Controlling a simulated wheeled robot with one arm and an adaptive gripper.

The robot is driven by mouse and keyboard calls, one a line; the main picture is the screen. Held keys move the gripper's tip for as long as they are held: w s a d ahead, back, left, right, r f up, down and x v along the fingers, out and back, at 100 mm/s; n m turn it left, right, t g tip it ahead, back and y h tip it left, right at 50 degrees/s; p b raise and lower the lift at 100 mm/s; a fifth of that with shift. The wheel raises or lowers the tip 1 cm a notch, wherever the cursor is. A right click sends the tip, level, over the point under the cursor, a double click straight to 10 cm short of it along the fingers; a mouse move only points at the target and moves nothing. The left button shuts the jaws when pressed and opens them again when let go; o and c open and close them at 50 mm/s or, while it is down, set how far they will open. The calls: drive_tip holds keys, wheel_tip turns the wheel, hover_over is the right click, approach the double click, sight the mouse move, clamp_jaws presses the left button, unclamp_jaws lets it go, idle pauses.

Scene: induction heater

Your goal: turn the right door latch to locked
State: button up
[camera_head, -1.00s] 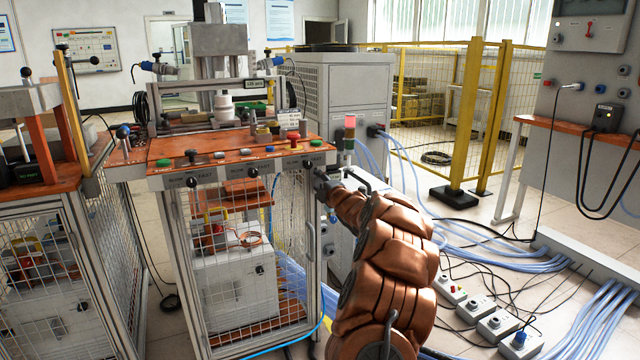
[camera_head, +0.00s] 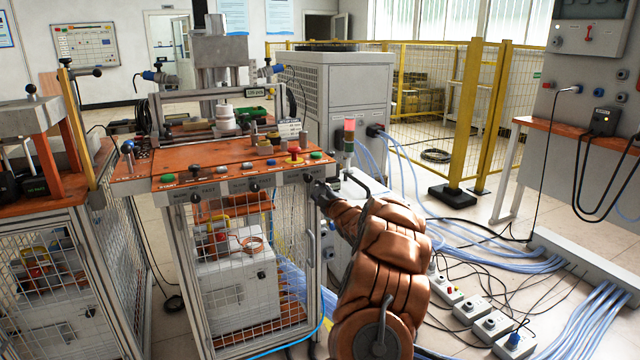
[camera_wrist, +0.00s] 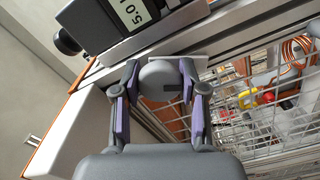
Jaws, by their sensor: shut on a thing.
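The right door latch (camera_wrist: 158,77) shows in the wrist view as a grey round knob with a dark slot, on the metal frame at the top of the mesh door (camera_wrist: 255,120). My gripper (camera_wrist: 160,84) is shut on it, with a purple-padded finger on either side. In the head view my gripper (camera_head: 314,186) is at the right front corner of the workstation, just below the orange-topped control panel (camera_head: 225,172). The latch is hidden there behind my gripper. The exact turn of the latch is hard to tell.
A black knob (camera_wrist: 67,41) and a display box (camera_wrist: 118,22) sit close by my gripper. A red emergency button (camera_head: 295,157) and a signal light (camera_head: 349,135) stand above the corner. Blue hoses and black cables (camera_head: 480,255) cover the floor at the right.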

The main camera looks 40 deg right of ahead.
drive_tip(key=m+p, duration=0.4)
drive_tip(key=p, duration=0.1)
drive_tip(key=shift+r+m, duration=0.2)
drive_tip(key=shift+m, duration=0.2)
drive_tip(key=shift+m+p, duration=0.9)
drive_tip(key=shift+p, duration=0.2)
drive_tip(key=m+p, duration=0.2)
drive_tip(key=m, duration=0.1)
drive_tip(key=shift+f+p, duration=0.1)
drive_tip(key=shift+p, duration=0.3)
drive_tip(key=shift+m+p, duration=0.9)
drive_tip(key=shift+m, duration=0.7)
drive_tip(key=o, duration=1.2)
drive_tip(key=shift+f, duration=0.1)
drive_tip(key=shift+c, duration=0.2)
drive_tip(key=shift+s, duration=0.1)
drive_tip(key=v, duration=1.1)
drive_tip(key=shift+s, duration=0.4)
drive_tip(key=shift+a, duration=0.1)
